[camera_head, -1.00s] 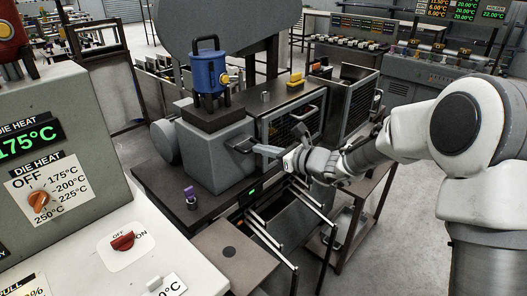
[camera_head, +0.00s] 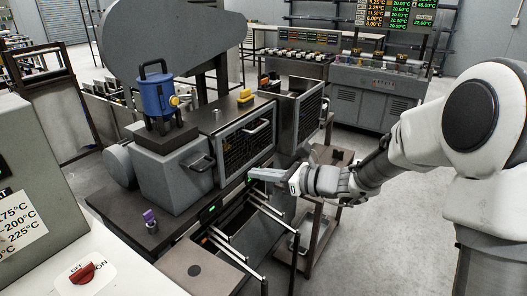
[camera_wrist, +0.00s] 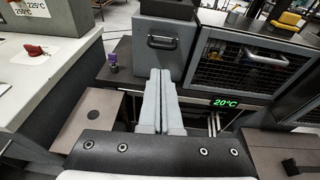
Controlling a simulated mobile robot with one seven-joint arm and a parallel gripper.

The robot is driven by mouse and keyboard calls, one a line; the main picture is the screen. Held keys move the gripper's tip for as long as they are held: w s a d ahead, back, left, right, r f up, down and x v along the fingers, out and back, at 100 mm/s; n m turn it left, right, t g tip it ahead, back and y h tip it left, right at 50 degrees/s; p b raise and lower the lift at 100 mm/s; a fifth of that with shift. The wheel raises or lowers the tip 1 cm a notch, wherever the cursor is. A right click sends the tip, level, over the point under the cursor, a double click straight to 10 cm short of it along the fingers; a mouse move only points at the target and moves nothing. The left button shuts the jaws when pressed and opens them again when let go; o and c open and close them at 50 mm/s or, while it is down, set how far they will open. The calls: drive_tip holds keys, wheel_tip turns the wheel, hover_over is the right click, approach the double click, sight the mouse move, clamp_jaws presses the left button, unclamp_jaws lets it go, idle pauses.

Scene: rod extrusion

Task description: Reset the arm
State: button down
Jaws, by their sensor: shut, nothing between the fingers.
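My gripper (camera_head: 256,174) is shut and empty. In the head view it points left, in front of the machine's mesh door (camera_head: 247,138) and to the right of the grey box (camera_head: 178,165). In the wrist view the closed fingers of my gripper (camera_wrist: 163,78) run straight ahead toward the grey box front (camera_wrist: 162,48), side by side with no gap to be seen. My arm reaches in from the right of the head view.
The grey box carries a blue pot (camera_head: 157,95). A purple knob (camera_head: 150,217) stands on the machine's base. Metal rails (camera_head: 236,243) slope below my gripper, and a brown cart (camera_head: 313,225) stands behind it. A white panel has a red switch (camera_head: 83,272). Open floor lies right.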

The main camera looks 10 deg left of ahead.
drive_tip(key=s+d+r+n+g+h+p, duration=0.25)
drive_tip(key=s+r+n, duration=0.25)
drive_tip(key=s+n, duration=0.35)
drive_tip(key=s+d+r+n+t+h+p, duration=0.1)
drive_tip(key=s+d+r+n+h+p, duration=0.1)
drive_tip(key=s+d+n+h, duration=0.4)
drive_tip(key=s+d+r+n+t+h+p, duration=0.2)
drive_tip(key=s+d+r+n+h, duration=0.2)
drive_tip(key=s+d+n, duration=0.3)
drive_tip(key=s+d+h, duration=0.1)
drive_tip(key=s+d, duration=0.3)
drive_tip(key=d, duration=0.6)
drive_tip(key=shift+s+d+r+h, duration=0.2)
drive_tip(key=shift+s+r+h, duration=0.15)
drive_tip(key=shift+s, duration=0.05)
drive_tip(key=shift+a+n, duration=0.15)
drive_tip(key=shift+n, duration=0.1)
